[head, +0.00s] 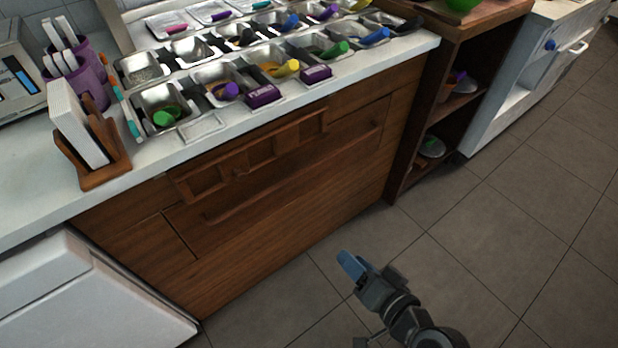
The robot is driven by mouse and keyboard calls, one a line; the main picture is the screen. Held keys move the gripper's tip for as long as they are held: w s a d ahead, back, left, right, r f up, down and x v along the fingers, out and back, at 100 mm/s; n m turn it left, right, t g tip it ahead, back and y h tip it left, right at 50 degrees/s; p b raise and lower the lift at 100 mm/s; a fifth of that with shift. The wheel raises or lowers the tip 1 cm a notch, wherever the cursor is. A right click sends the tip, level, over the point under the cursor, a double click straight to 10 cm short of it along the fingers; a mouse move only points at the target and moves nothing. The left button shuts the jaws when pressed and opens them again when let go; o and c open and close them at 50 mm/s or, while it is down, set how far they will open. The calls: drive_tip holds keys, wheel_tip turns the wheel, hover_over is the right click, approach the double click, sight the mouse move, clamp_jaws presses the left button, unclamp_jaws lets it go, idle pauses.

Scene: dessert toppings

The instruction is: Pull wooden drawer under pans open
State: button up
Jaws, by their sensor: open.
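The wooden front (280,230) of the counter stands below several metal pans (190,52). A raised wooden panel with square recesses (205,182) runs along its upper part, with a small knob-like piece near its lower edge. Below it is a wide wooden drawer front with a long horizontal bar handle (290,172). The drawer looks shut, flush with the counter front. My gripper (351,265), with blue fingertips, is open and empty. It appears over the floor, in front of the counter and lower right of the handle, apart from it. The gap between its fingers is hard to see.
A white counter top (35,205) holds the pans, purple boxes (263,95) and a wooden holder (95,160). A white appliance (100,290) stands at lower left. An open wooden shelf (408,150) stands right of the drawer. The tiled floor (480,240) is clear.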

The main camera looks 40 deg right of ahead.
drive_tip(key=w+d+f+m+b, duration=0.1)
drive_tip(key=w+d+m, duration=0.1)
drive_tip(key=w, duration=0.7)
drive_tip(key=w+d+f+m+t+y+b, duration=0.1)
drive_tip(key=w+d, duration=0.3)
drive_tip(key=w, duration=0.5)
drive_tip(key=w+d+f+m+t+b, duration=0.1)
drive_tip(key=w+d+f+m+b, duration=0.1)
drive_tip(key=w, duration=0.7)
drive_tip(key=shift+w+d+f+m, duration=0.35)
drive_tip(key=shift+d+f+m, duration=0.25)
drive_tip(key=shift+f+m, duration=0.1)
drive_tip(key=shift+c, duration=0.3)
clamp_jaws()
